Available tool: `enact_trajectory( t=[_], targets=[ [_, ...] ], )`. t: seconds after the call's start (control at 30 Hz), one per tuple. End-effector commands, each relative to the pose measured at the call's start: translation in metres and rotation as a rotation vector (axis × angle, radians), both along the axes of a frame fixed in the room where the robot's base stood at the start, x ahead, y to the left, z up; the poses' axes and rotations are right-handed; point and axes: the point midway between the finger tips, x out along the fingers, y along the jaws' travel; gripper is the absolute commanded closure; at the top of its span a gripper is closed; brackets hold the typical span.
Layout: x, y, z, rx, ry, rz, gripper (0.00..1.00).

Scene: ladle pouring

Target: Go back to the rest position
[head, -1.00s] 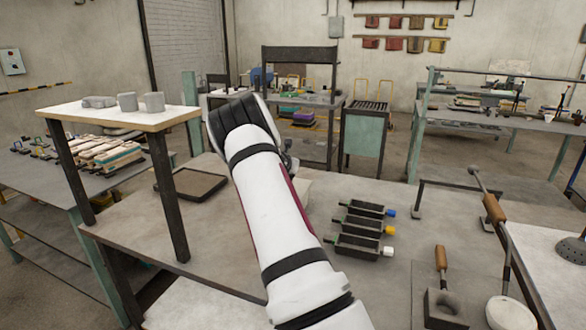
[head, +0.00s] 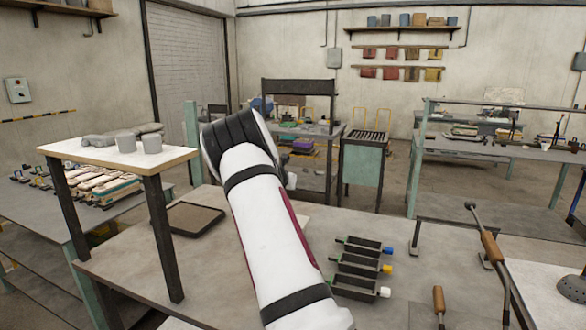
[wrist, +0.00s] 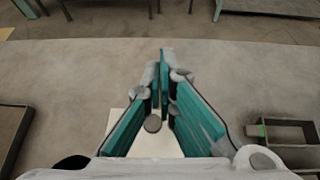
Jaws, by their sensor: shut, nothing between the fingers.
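My gripper (wrist: 164,62) shows in the wrist view with its teal fingers together at the tips and nothing between them. It is above the grey worktable (wrist: 240,75), with a pale sheet (wrist: 117,122) below it. In the head view my white arm reaches forward over the table and hides most of the gripper. Three dark moulds with blue (head: 362,245), yellow (head: 360,264) and white (head: 354,284) ends lie to the right of the arm.
A raised white-topped stand (head: 85,149) with grey cups (head: 152,144) is left of my arm. A dark shallow tray (head: 188,220) lies beside it. A black bar stand (head: 460,222) and a second wooden handle (head: 438,299) are at the right. Bare tabletop lies around the moulds.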

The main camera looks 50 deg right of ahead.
Motion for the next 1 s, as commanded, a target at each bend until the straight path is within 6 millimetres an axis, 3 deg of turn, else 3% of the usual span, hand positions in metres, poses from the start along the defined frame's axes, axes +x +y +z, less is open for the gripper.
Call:
enact_trajectory(
  t=[0.1,0.4,1.0],
  targets=[
    [-0.002,-0.002,0.022,-0.001,-0.008,-0.003,1.00],
    [-0.003,-0.003,0.055,0.000,-0.004,-0.002,1.00],
    [-0.003,-0.002,0.059,-0.001,0.000,0.000,1.00]
  ],
)
